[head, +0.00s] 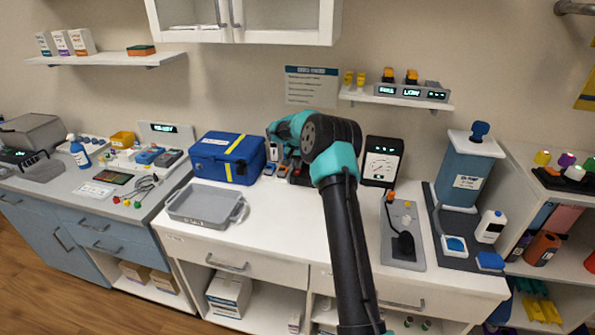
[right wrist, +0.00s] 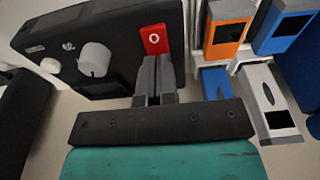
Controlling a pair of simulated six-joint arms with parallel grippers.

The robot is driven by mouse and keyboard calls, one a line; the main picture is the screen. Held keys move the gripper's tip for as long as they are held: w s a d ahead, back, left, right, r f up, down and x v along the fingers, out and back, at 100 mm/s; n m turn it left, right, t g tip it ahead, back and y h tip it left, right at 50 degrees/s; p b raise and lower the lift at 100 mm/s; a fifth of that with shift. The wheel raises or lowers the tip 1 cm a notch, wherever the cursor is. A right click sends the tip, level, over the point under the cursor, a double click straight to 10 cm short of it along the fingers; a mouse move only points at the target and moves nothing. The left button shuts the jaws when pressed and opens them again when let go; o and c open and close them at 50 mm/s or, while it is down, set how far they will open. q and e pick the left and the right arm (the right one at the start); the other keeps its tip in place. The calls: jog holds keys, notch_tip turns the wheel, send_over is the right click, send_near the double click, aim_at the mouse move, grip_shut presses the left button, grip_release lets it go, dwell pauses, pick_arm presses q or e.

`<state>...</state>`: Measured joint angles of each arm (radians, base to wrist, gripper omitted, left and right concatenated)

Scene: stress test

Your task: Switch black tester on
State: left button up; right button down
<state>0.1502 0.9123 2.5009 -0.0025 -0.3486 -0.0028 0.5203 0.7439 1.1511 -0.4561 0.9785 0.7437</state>
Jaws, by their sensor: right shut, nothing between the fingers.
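The black tester (right wrist: 115,45) fills the upper left of the right wrist view. Its front carries a large grey knob (right wrist: 95,59), a smaller knob and a red rocker switch (right wrist: 154,40) with a white ring mark. My right gripper (right wrist: 158,62) is shut and empty, its fingertips right at the lower end of the red switch. I cannot tell whether they touch it or which way the switch is tipped. In the head view, my right arm hides most of the tester and the fingertips. My left gripper is in neither view.
An orange meter (right wrist: 228,30) and a blue-framed meter (right wrist: 283,27) stand close right of the tester, with a grey device (right wrist: 268,100) below. A blue case (head: 226,157) and a grey tray (head: 200,203) lie left of my arm. The front middle counter is clear.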

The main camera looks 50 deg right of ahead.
jog(key=shift+f, duration=0.1)
jog(key=shift+r, duration=3.5)
jog(key=shift+a, duration=0.1)
